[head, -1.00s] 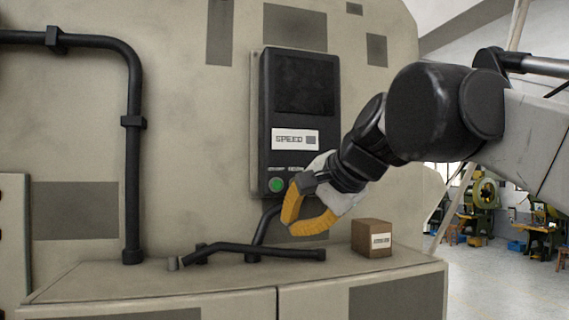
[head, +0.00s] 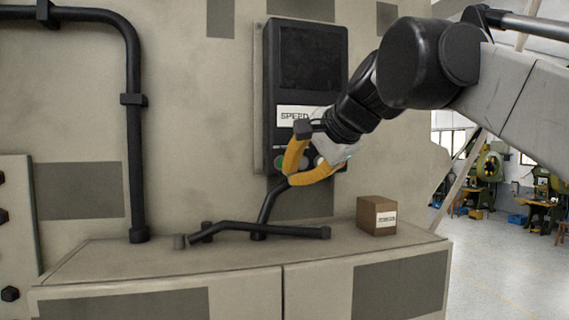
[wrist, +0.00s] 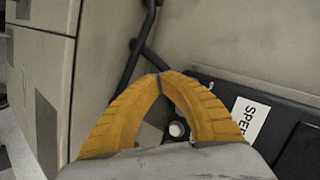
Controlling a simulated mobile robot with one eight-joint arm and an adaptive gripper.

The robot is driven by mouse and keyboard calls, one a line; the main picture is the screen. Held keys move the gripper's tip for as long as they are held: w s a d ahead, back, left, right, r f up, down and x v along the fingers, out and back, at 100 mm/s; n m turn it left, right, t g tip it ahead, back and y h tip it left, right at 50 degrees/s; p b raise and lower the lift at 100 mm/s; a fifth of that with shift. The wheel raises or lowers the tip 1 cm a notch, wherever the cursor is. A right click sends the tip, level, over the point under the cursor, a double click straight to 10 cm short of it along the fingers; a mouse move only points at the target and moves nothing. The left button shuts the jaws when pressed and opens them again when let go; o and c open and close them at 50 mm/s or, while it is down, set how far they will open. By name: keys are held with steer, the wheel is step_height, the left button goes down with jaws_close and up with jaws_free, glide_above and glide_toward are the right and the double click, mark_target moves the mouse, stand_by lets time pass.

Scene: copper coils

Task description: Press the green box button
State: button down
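The black control box (head: 306,70) is on the beige machine wall, with a dark screen and a SPEED label (head: 292,116). The green button (head: 279,163) is low on the box's left side, mostly hidden behind my gripper's fingers. My gripper (head: 290,182) has two yellow ridged fingers in front of the box's lower edge. In the wrist view the fingertips (wrist: 160,75) meet, with nothing held between them. A pale round button (wrist: 177,129) shows between the fingers there. I cannot tell whether the fingers touch the box.
A black pipe (head: 136,170) runs down the wall at left. A loose black rod (head: 265,230) and a small brown box (head: 377,215) lie on the ledge (head: 130,262) below. A dark cable (head: 268,207) rises toward the control box.

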steer(key=shift+w+a+p, duration=0.25)
steer(key=shift+w, duration=0.65)
steer(key=shift+w+a+p, duration=0.25)
steer(key=shift+w+p, duration=0.05)
steer(key=shift+w, duration=0.65)
steer(key=shift+w+a+p, duration=0.25)
steer(key=shift+w, duration=0.65)
steer(key=shift+w, duration=0.15)
steer(key=shift+w+a+p, duration=0.15)
steer(key=shift+w+p, duration=0.1)
steer(key=shift+p, duration=0.05)
steer(key=shift+w+a+p, duration=0.1)
steer(key=shift+w+p, duration=0.2)
steer(key=shift+w, duration=0.1)
steer(key=shift+s, duration=0.15)
steer(key=shift+s+d, duration=0.25)
steer(key=shift+s, duration=0.45)
steer(key=shift+s+d+b, duration=0.15)
steer(key=shift+s+d, duration=0.1)
steer(key=shift+s, duration=0.55)
steer(key=shift+s+d+b, duration=0.15)
steer(key=shift+s+d, duration=0.05)
steer(key=shift+s, duration=0.6)
steer(key=shift+s+d+b, duration=0.15)
steer(key=shift+s+d, duration=0.1)
steer(key=shift+s, duration=0.55)
